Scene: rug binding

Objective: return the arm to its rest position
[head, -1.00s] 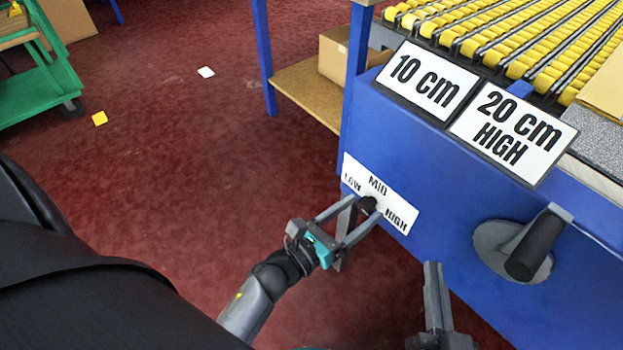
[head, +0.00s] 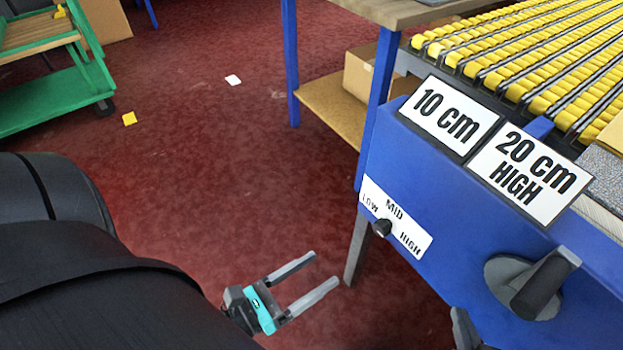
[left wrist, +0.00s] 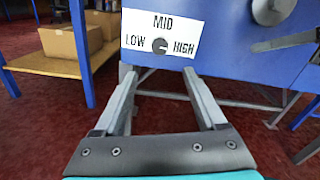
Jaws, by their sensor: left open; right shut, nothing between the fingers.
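My left gripper (head: 323,268) is open and empty over the red floor, apart from the blue machine and to the left of its small black knob (head: 381,228). The knob sits on a white LOW, MID, HIGH label (head: 413,238). In the left wrist view the open fingers (left wrist: 160,88) point toward the machine, with the knob (left wrist: 159,46) beyond and between them; I cannot tell its exact setting. My right gripper (head: 463,328) shows only in part at the bottom edge of the head view, shut, below the large grey dial.
The blue machine (head: 450,215) fills the right, with a large dial and black handle (head: 540,285), 10 cm and 20 cm HIGH signs, and yellow rollers (head: 530,50). A green cart (head: 50,95) stands at upper left. Open red floor (head: 230,170) lies between.

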